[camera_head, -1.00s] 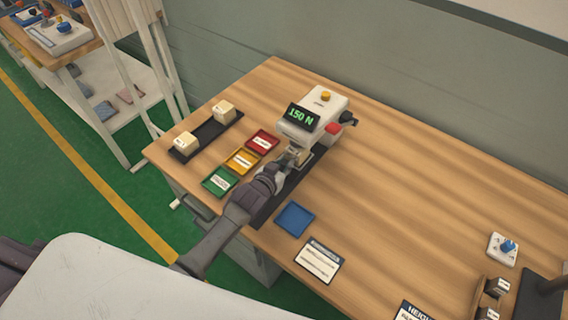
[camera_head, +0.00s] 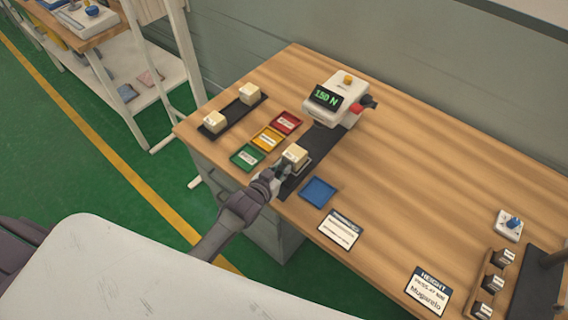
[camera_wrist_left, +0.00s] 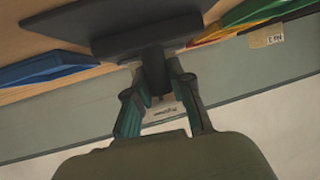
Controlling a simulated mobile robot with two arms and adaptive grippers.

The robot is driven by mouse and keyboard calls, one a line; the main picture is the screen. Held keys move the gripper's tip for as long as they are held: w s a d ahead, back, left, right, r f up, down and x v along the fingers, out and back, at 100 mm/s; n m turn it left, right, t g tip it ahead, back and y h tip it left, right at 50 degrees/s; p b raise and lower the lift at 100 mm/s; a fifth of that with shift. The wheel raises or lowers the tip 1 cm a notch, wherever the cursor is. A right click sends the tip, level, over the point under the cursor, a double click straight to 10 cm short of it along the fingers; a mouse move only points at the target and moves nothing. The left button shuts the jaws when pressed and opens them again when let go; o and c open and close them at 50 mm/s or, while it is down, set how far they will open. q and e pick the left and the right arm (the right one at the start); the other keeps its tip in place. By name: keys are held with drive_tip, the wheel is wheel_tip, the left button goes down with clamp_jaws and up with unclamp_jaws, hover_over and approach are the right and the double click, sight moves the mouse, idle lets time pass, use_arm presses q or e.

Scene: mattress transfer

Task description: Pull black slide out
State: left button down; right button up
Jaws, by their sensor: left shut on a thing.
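The black slide (camera_wrist_left: 155,72) shows in the left wrist view as a dark plate with a short handle. My left gripper (camera_wrist_left: 160,98) is shut on that handle. In the head view my left gripper (camera_head: 281,173) is near the table's front edge, at the front end of a dark track (camera_head: 330,138). A cream block (camera_head: 295,156) sits on the slide just beyond the gripper, clear of the press machine (camera_head: 336,98). The machine's display reads 150 N. The gripper partly hides the slide in the head view. My right gripper is not in view.
Green (camera_head: 247,158), yellow (camera_head: 268,139) and red (camera_head: 286,122) trays lie left of the track. A blue tray (camera_head: 318,191) lies right of it. Two cream blocks stand on a black strip (camera_head: 232,116) at the back left. The middle right of the table is clear.

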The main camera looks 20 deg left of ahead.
use_arm(q)
drive_tip(key=shift+s+f, duration=0.1)
drive_tip(key=shift+f, duration=0.05)
drive_tip(key=c, duration=1.3)
unclamp_jaws()
drive_tip(key=shift+c, duration=0.2)
drive_tip(key=shift+o, duration=1.2)
drive_tip(key=shift+s+a, duration=0.1)
drive_tip(key=shift+o, duration=0.4)
drive_tip(key=shift+s, duration=0.3)
drive_tip(key=v, duration=1.1)
drive_tip(key=shift+s+r, duration=0.25)
drive_tip(key=shift+r, duration=0.05)
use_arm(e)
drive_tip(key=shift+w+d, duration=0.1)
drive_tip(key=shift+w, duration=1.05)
